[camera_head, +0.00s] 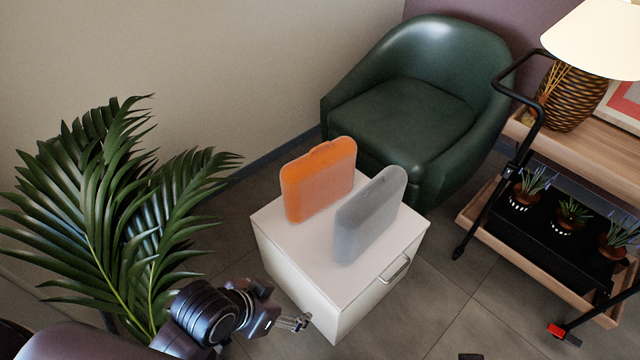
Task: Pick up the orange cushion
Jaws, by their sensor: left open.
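The orange cushion (318,180) stands upright on the top of a white cabinet (285,248), towards its far left side. A grey cushion of similar shape (369,215) stands beside it, to the right and nearer to me, with a small gap between them. My left gripper (303,322) is at the bottom of the picture, in front of the cabinet's left side. It is open and empty, well apart from the orange cushion.
A large leafy plant (110,205) fills the left side. A green armchair (425,105) stands behind the cabinet. A trolley (476,215) with small potted plants and a lamp (595,40) is at the right. The cabinet has a handle (395,269) in front.

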